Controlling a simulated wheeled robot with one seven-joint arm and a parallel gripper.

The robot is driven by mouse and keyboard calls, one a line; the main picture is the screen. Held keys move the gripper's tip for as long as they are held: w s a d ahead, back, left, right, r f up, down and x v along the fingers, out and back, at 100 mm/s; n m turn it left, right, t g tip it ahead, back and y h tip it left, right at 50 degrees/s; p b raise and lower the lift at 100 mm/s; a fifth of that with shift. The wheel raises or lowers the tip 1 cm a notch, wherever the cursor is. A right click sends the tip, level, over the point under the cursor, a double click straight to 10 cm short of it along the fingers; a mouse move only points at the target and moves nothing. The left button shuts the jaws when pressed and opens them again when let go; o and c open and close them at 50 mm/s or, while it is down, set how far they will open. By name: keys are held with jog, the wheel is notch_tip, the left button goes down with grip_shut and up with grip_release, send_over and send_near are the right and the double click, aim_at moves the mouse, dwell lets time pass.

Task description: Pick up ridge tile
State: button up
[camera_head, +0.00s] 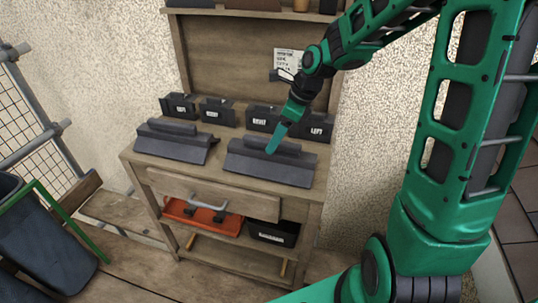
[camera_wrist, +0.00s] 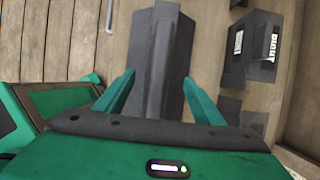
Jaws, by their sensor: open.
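Two dark grey ridge tiles lie on the wooden workbench (camera_head: 222,160). The left ridge tile (camera_head: 172,145) lies apart from my arm. My gripper (camera_head: 276,140) is at the right ridge tile (camera_head: 270,168), pointing down at its raised top rib. In the wrist view the gripper's two green fingers (camera_wrist: 157,95) are spread, one on each side of the rib of this ridge tile (camera_wrist: 178,65). I cannot tell whether either finger touches it. The near end of the tile is hidden behind the gripper body.
Several dark labelled boxes (camera_head: 216,111) stand along the back of the bench, close behind the tiles; one box (camera_wrist: 252,48) shows right of the fingers. Below are a drawer (camera_head: 215,195), an orange tray (camera_head: 200,217) and a black bin (camera_head: 272,234). A mesh fence (camera_head: 40,120) stands left.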

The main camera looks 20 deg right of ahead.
jog(key=shift+x, duration=2.4)
grip_shut()
